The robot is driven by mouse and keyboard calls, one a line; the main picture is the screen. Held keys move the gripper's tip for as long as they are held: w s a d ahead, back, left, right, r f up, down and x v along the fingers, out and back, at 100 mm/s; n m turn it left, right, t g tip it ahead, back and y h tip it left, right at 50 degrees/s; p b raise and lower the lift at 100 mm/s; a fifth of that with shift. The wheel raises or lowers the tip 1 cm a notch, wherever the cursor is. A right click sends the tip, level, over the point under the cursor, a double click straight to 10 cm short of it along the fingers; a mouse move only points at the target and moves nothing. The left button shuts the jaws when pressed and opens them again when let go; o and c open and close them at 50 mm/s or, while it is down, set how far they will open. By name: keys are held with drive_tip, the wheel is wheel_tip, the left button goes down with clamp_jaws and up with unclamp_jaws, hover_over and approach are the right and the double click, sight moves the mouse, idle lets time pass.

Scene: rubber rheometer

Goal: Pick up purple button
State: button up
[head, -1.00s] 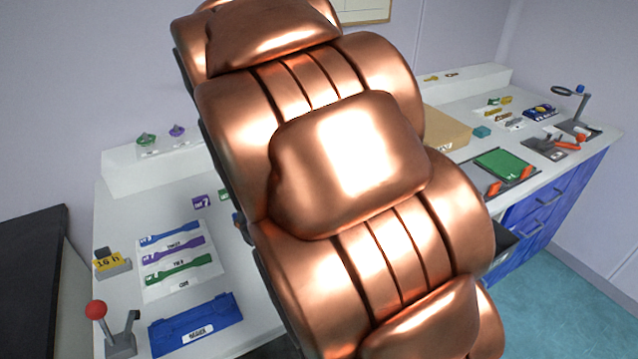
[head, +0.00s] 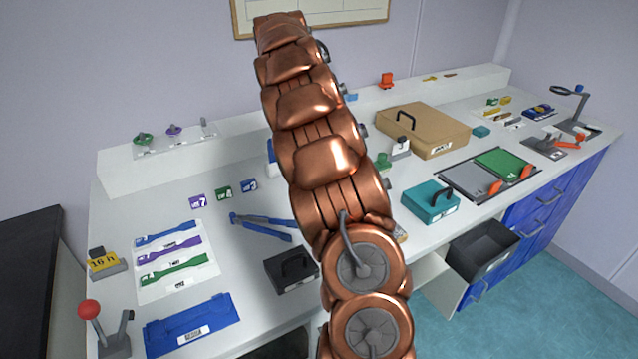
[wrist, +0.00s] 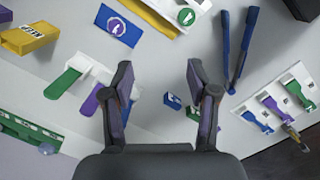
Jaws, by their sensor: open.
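A small purple piece (head: 174,130) sits on a clear plate on the raised back shelf in the head view, beside a green piece (head: 143,138). A small purple block marked 7 (head: 197,199) lies on the bench below, beside a green block (head: 222,192) and a blue block (head: 249,185). I cannot tell for sure which is the purple button. My gripper (wrist: 160,68) is open and empty in the wrist view, above the bench. The small blue block (wrist: 172,101) and green block (wrist: 193,113) show between its fingers. In the head view the gripper is hidden behind my arm.
A white board with coloured strips (head: 213,262), blue pliers (head: 265,228) and a black box (head: 291,270) lie on the bench. A teal box (head: 430,203) and a cardboard box (head: 423,130) stand right. In the wrist view, a white holder (wrist: 100,72) lies near the left finger.

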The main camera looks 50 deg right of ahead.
drive_tip(key=d+f+n, duration=0.1)
drive_tip(key=d+f, duration=0.1)
drive_tip(key=d, duration=0.1)
drive_tip(key=w+d+f+n, duration=0.1)
drive_tip(key=d, duration=0.2)
drive_tip(key=d+f+n+t, duration=0.1)
drive_tip(key=d+f, duration=0.1)
drive_tip(key=d, duration=0.1)
drive_tip(key=shift+w+d+f+y+b, duration=0.15)
drive_tip(key=shift+d+f+y+b, duration=0.15)
drive_tip(key=shift+f+y+b, duration=0.1)
drive_tip(key=shift+f, duration=1.3)
drive_tip(key=shift+s+a+f+p, duration=0.15)
drive_tip(key=shift+f+p, duration=0.35)
drive_tip(key=shift+f, duration=0.5)
drive_tip(key=shift+s+a+f+p, duration=0.1)
drive_tip(key=shift+f+p, duration=0.4)
drive_tip(key=shift+f, duration=0.45)
drive_tip(key=shift+w+f, duration=0.1)
drive_tip(key=shift+f, duration=0.55)
drive_tip(key=c, duration=0.9)
drive_tip(key=shift+c, duration=0.2)
